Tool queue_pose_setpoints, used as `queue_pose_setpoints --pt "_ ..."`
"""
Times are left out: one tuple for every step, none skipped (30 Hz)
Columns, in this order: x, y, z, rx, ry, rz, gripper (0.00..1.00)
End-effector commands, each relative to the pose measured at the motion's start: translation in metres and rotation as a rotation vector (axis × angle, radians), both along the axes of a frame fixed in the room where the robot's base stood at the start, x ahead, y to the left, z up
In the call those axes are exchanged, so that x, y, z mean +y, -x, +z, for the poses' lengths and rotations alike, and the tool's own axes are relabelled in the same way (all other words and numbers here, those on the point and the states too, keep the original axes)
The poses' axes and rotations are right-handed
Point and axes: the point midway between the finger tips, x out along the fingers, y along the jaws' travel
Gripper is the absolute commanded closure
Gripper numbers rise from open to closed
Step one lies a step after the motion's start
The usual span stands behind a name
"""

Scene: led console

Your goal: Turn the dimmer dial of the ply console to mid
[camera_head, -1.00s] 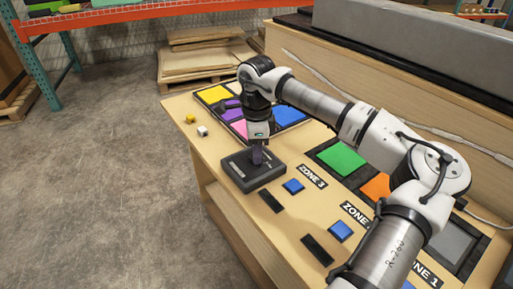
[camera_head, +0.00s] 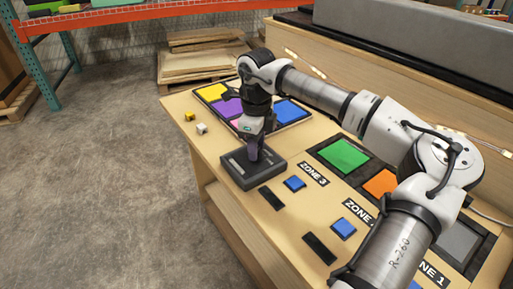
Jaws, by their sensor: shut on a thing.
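The ply console (camera_head: 205,150) is a long pale wooden bench running from the back left to the front right. A dark grey box (camera_head: 268,174) sits on its top, left of the ZONE 3 label. My gripper (camera_head: 253,153) points down onto this box and is shut on the dimmer dial there. The fingers hide the dial almost wholly, so its pointer and setting cannot be read. Small warm lights (camera_head: 318,72) glow along a strip on the console's raised back.
Coloured panels (camera_head: 342,153) in dark frames lie behind. Blue buttons (camera_head: 294,183) and black slots (camera_head: 271,198) lie to the right. A white cube (camera_head: 201,128) and a yellow cube (camera_head: 190,117) sit near the left edge. The floor at left is clear.

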Motion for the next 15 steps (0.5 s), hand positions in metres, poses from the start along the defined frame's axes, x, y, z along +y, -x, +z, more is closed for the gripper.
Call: queue_pose_setpoints --pt "-0.0006 -0.0002 -0.0015 -0.001 0.002 -0.046 0.88" --pt "-0.0006 -0.0002 -0.0015 -0.001 0.002 -0.075 0.88" --pt "-0.0005 0.0000 -0.0014 -0.001 0.002 -0.113 0.88" --pt "-0.0005 0.0001 -0.0013 -0.001 0.002 -0.142 0.88" --pt "-0.0005 0.0002 -0.0013 -0.001 0.002 -0.170 0.88" --pt "-0.0004 0.0001 -0.0014 -0.001 0.002 -0.208 0.88" --pt "-0.0004 0.0001 -0.0015 -0.001 0.002 -0.236 0.88" --pt "-0.0004 0.0001 -0.0015 -0.002 0.002 -0.265 0.88" --pt "-0.0003 0.0003 -0.0014 -0.002 0.002 -0.303 0.88" --pt "-0.0002 0.0005 -0.0013 -0.001 0.002 -0.331 0.88" --pt "-0.0002 0.0006 -0.0013 -0.001 0.002 -0.359 0.88" --pt "-0.0002 0.0007 -0.0013 -0.001 0.002 -0.397 0.88" --pt "-0.0002 0.0007 -0.0014 -0.001 0.003 -0.425 0.88" --pt "-0.0001 0.0008 -0.0013 -0.002 0.003 -0.453 0.88" --pt "-0.0001 0.0009 -0.0011 -0.002 0.003 -0.491 0.88"
